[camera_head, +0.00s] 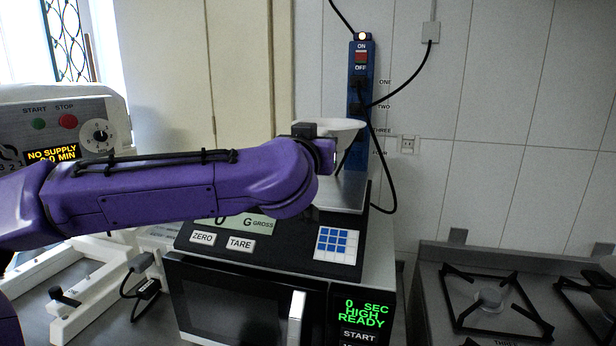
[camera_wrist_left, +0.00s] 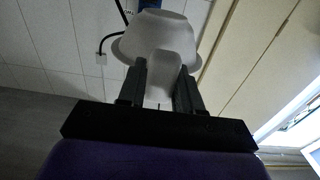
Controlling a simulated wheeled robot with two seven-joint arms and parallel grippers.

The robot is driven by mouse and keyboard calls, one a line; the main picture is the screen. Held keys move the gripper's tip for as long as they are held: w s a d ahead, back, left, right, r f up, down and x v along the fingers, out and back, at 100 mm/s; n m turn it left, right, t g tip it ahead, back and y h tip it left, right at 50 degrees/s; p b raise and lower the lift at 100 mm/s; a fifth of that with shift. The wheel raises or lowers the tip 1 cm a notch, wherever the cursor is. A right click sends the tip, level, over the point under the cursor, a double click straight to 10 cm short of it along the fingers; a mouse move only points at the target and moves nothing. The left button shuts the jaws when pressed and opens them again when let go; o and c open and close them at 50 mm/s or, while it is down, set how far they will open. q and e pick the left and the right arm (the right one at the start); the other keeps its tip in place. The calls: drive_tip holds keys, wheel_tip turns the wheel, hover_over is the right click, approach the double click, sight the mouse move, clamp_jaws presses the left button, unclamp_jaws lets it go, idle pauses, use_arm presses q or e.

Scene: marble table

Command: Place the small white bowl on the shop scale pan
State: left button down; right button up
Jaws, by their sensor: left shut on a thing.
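The small white bowl (camera_head: 338,131) shows above the shop scale in the head view, partly behind my purple left arm. In the left wrist view the white bowl (camera_wrist_left: 160,48) sits between the two dark fingers of my left gripper (camera_wrist_left: 160,88), which is shut on its side. The shop scale (camera_head: 268,240) stands on top of a microwave, with its metal pan (camera_head: 350,190) partly hidden by my arm. The bowl is over the pan area; I cannot tell whether it touches it. The gripper's fingertips are hidden in the head view. My right gripper is not in view.
The microwave (camera_head: 235,300) is under the scale. A blue power strip (camera_head: 360,75) with black cables hangs on the tiled wall behind. A gas hob (camera_head: 490,300) is at right. A machine with red and green buttons (camera_head: 60,120) and a white frame (camera_head: 85,290) are at left.

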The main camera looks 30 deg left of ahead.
use_arm(q)
drive_tip(key=w+a+f, duration=0.1)
drive_tip(key=w+f, duration=0.1)
drive_tip(key=w+a+f, duration=0.1)
drive_tip(key=w+f, duration=0.1)
drive_tip(key=w, duration=0.1)
drive_tip(key=w+a+f+p, duration=0.1)
drive_tip(key=w+f, duration=0.1)
drive_tip(key=f, duration=0.1)
drive_tip(key=shift+w+a, duration=0.3)
drive_tip(key=shift+a, duration=0.1)
drive_tip(key=f, duration=0.3)
drive_tip(key=shift+s+a+f, duration=0.25)
drive_tip(key=shift+s, duration=0.05)
drive_tip(key=shift+w+f, duration=0.15)
drive_tip(key=shift+w, duration=0.15)
drive_tip(key=c, duration=1.2)
unclamp_jaws()
drive_tip(key=o, duration=0.4)
drive_tip(key=shift+o, duration=0.2)
drive_tip(key=shift+s, duration=0.2)
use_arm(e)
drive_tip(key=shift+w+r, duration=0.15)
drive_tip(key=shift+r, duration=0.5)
